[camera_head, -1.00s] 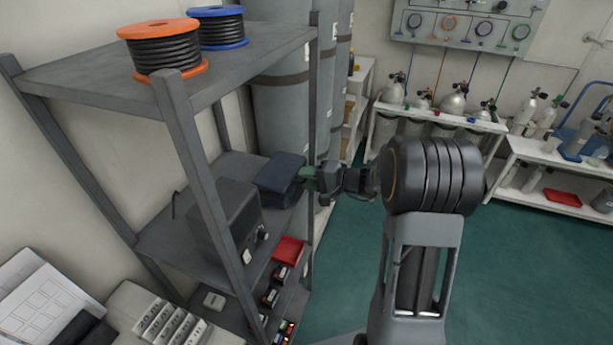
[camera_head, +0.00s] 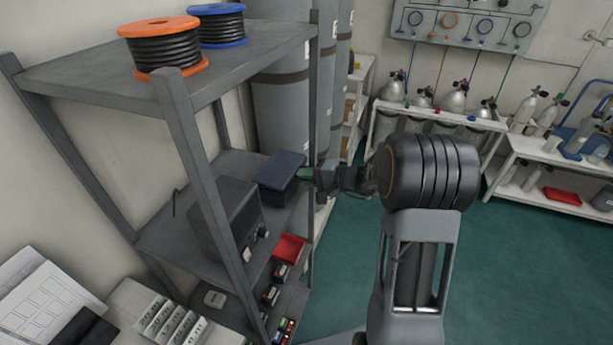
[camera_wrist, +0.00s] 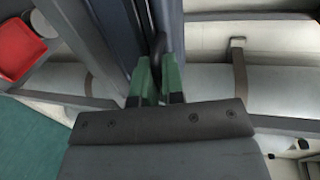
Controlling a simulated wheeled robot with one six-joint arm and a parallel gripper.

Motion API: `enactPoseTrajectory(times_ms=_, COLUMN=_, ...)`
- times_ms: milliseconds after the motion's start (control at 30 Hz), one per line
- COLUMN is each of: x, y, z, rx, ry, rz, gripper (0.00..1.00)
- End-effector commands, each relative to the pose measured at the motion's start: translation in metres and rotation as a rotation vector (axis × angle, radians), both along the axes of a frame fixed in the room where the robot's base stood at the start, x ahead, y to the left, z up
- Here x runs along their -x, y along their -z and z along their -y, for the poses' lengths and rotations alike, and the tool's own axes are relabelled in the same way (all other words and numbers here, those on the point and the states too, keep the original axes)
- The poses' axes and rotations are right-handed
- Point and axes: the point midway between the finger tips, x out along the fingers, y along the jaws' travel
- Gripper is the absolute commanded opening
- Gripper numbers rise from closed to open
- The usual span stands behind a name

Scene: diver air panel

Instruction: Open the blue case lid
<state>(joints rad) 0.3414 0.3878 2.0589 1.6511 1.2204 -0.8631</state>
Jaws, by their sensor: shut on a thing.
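The blue case (camera_head: 281,177) sits on the middle shelf of the grey rack, beside a dark grey box. Its lid looks closed in the head view. My gripper (camera_head: 306,174) is at the case's right side, its green fingers against that side. In the wrist view the green fingertips (camera_wrist: 159,80) are closed around a small dark part, which looks like a handle or latch on the case front. The dark blue-grey case (camera_wrist: 113,30) fills the strip above the fingers. The exact grip is partly hidden by the fingers.
The dark grey box (camera_head: 226,217) stands left of the case. A rack post (camera_head: 314,110) rises close to my gripper. Grey cylinders (camera_head: 283,105) stand behind the rack. The green floor (camera_head: 350,260) at right is open.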

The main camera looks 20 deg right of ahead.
Motion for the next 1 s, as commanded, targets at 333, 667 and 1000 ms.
enactPoseTrajectory(times_ms=333, x=0.000, y=-0.003, z=0.000, rx=0.014, ry=-0.001, rz=-0.008, gripper=0.00)
enactPoseTrajectory(times_ms=667, x=-0.004, y=-0.034, z=-0.005, rx=0.167, ry=-0.002, rz=-0.112, gripper=0.00)
enactPoseTrajectory(times_ms=1000, x=-0.015, y=-0.068, z=-0.021, rx=0.344, ry=-0.001, rz=-0.246, gripper=0.00)
